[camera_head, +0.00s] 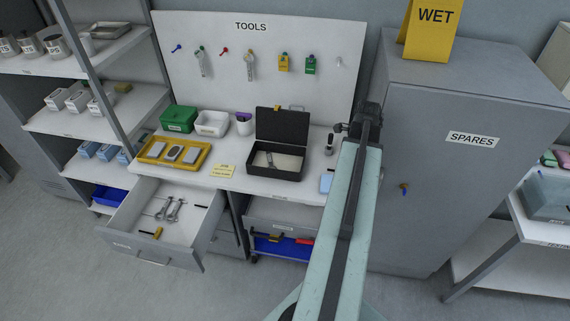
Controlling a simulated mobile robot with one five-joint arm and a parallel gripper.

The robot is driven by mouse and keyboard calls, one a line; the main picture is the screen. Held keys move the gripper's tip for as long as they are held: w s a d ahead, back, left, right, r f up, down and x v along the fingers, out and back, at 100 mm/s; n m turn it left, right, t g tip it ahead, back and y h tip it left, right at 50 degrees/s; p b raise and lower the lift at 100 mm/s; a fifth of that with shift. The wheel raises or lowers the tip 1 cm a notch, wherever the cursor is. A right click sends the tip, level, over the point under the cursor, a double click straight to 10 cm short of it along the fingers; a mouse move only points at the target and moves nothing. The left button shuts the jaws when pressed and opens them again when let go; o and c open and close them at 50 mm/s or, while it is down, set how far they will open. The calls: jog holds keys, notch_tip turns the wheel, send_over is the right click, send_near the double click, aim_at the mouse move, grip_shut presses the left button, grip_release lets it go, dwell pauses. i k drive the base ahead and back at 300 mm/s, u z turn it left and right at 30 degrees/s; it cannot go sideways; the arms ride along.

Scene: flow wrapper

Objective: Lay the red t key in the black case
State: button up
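A small red piece (224,51), which looks like the red t key, hangs on the white tool board, left of its middle. The black case (282,126) stands open on the bench with its lid raised at the back; a grey item lies on its pale inside. My gripper (343,127) is at the far end of my arm, above the right end of the bench, to the right of the case and well away from the red piece. Its fingers are small and dark, and I cannot tell whether they are open or hold anything.
A yellow tray (150,163), green box (178,119), white bin (211,124) and cup (244,124) stand left of the case. An open drawer (130,241) with wrenches juts out. A grey cabinet (440,190) stands right.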

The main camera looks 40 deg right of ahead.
aim_at(285, 162)
jog(key=u, duration=0.05)
jog(key=i, duration=1)
jog(key=z, duration=0.05)
